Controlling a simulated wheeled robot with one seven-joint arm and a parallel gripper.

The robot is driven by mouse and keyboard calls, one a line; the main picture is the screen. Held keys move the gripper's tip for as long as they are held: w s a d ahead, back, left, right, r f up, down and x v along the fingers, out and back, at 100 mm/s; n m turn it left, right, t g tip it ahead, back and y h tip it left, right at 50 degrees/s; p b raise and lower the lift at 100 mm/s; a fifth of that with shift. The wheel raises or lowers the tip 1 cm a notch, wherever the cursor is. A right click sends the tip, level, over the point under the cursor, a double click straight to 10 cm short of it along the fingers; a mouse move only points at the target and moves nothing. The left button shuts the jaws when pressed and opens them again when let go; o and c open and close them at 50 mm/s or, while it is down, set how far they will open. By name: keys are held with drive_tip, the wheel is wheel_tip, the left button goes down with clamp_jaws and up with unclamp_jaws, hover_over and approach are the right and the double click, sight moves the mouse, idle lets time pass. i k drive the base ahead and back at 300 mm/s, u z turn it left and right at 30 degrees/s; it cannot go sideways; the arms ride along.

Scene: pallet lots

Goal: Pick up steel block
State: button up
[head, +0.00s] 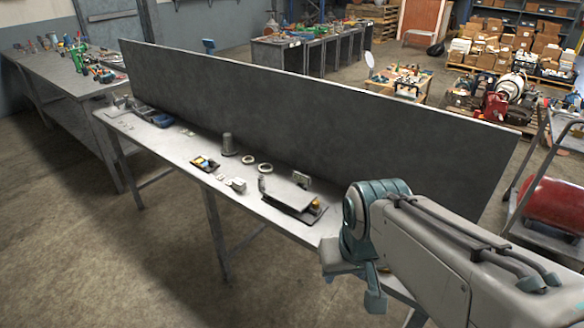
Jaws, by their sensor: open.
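A small pale metal block (236,185) lies near the front edge of the long narrow table (180,150), left of a flat grey plate-like item. Another small grey metal piece (302,178) stands behind that item. At this size I cannot tell for certain which is the steel block. My gripper (355,284) is at the right end of the table, to the right of both pieces and apart from them. It is open, and I see nothing between its fingers. Part of the table's right end is hidden by my arm.
A tall dark panel (300,100) runs along the table's back edge. A cart with a red cylinder (552,205) stands right.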

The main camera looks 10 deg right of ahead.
sight(238, 184)
drive_tip(key=u, duration=0.3)
drive_tip(key=k, duration=0.45)
drive_tip(key=u, duration=1.2)
drive_tip(key=i, duration=1.15)
drive_tip(key=z, duration=0.95)
drive_tip(key=i, duration=0.85)
drive_tip(key=z, duration=0.85)
